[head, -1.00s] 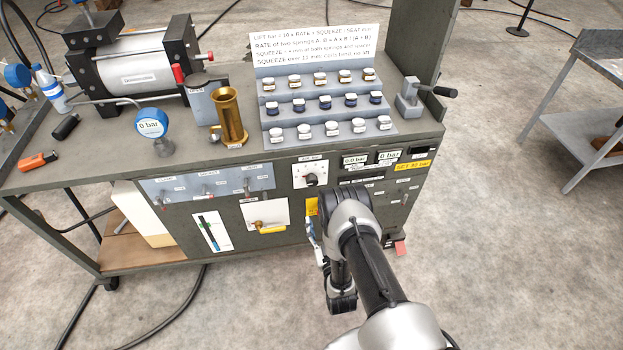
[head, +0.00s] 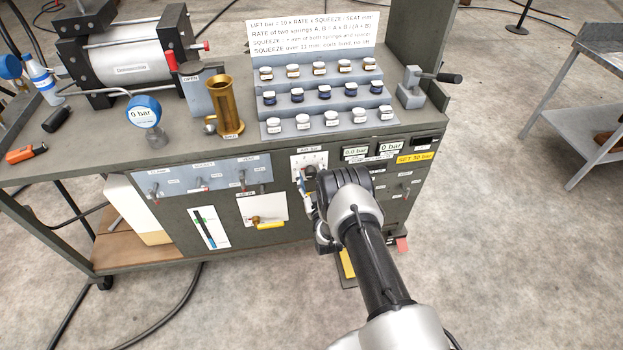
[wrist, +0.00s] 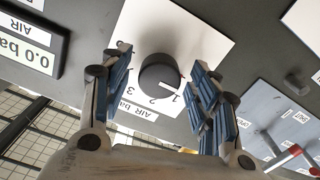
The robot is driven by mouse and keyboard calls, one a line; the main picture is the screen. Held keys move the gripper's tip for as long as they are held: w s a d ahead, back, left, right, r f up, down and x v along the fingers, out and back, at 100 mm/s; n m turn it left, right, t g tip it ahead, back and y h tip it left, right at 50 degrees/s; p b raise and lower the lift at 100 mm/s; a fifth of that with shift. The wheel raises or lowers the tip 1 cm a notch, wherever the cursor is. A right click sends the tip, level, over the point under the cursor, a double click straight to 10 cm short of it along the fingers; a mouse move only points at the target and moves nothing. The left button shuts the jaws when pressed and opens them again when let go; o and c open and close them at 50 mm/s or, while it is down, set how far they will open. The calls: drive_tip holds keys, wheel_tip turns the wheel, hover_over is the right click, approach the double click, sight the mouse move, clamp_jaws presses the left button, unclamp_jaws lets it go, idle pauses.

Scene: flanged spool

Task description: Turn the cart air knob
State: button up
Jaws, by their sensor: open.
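The air knob is a round black knob (wrist: 160,76) on a white plate (wrist: 205,42) with printed numbers and an "AIR bar" label, seen in the wrist view. My gripper (wrist: 158,92) is open, with one blue-padded finger on each side of the knob. I cannot tell whether either finger touches it. In the head view the white plate (head: 309,160) shows on the cart front, and my gripper (head: 308,190) is up against it, largely covered by my own wrist. The knob is mostly hidden there.
A "0.0 bar" display (wrist: 32,48) is beside the plate. A panel of small switches (head: 203,178) and a yellow-handled valve (head: 268,222) are to the left on the cart front.

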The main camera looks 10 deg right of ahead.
drive_tip(key=shift+w, duration=0.5)
drive_tip(key=c, duration=1.1)
drive_tip(key=shift+o, duration=0.2)
drive_tip(key=shift+m, duration=0.3)
drive_tip(key=m, duration=1)
drive_tip(key=shift+m, duration=1.8)
